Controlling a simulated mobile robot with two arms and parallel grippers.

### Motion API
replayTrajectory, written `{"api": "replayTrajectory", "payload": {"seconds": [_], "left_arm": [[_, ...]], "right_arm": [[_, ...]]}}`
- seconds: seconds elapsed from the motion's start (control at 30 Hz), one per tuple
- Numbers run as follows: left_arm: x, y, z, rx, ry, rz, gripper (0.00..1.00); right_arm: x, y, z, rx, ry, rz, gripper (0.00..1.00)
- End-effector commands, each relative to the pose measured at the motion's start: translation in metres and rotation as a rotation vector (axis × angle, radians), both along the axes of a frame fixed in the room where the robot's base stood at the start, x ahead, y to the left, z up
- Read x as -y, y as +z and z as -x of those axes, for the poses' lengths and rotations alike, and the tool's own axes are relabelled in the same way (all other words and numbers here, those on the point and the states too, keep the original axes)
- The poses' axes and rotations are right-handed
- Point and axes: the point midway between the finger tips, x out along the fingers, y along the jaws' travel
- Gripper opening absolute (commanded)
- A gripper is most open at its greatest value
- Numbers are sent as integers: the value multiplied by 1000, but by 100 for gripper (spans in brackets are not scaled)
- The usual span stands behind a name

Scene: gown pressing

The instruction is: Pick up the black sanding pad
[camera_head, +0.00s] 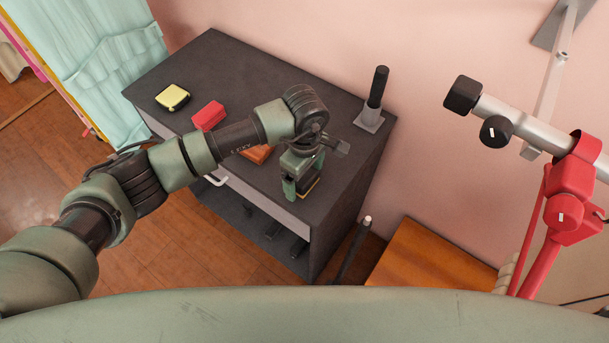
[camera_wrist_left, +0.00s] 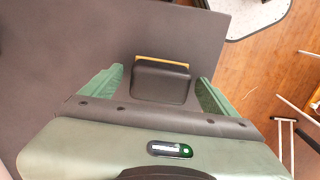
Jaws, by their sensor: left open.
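The black sanding pad (camera_wrist_left: 160,84) has a yellow-orange edge and lies on the dark cabinet top. In the head view it is mostly hidden under my left gripper (camera_head: 303,180), with a dark part and a yellow edge (camera_head: 309,188) showing. My left gripper is open above the pad. In the left wrist view its green fingers (camera_wrist_left: 160,88) stand on either side of the pad, and gaps show between them and it. My right gripper is not in view.
On the cabinet (camera_head: 225,62) are a yellow block (camera_head: 173,97), a red block (camera_head: 208,115), an orange block (camera_head: 257,154) partly behind my arm, and a black-handled tool on a metal base (camera_head: 371,117). A red and metal fixture (camera_head: 572,190) stands at right.

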Motion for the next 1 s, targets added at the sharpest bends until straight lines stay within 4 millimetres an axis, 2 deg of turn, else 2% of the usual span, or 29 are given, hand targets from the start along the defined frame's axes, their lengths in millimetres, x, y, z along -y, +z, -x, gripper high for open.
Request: {"api": "replayTrajectory", "payload": {"seconds": [0.13,0.37,0.4,0.77,0.87,1.0], "left_arm": [[0,0,0,0,0,0,89],[0,0,0,0,0,0,25],[0,0,0,1,0,1,23],[0,7,-2,3,0,1,23],[1,17,-2,3,-1,2,23],[0,42,-3,7,-1,2,23]], "right_arm": [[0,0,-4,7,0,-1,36],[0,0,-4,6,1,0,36],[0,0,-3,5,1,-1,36],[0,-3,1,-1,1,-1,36],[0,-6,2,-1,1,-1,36],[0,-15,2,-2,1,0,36]]}}
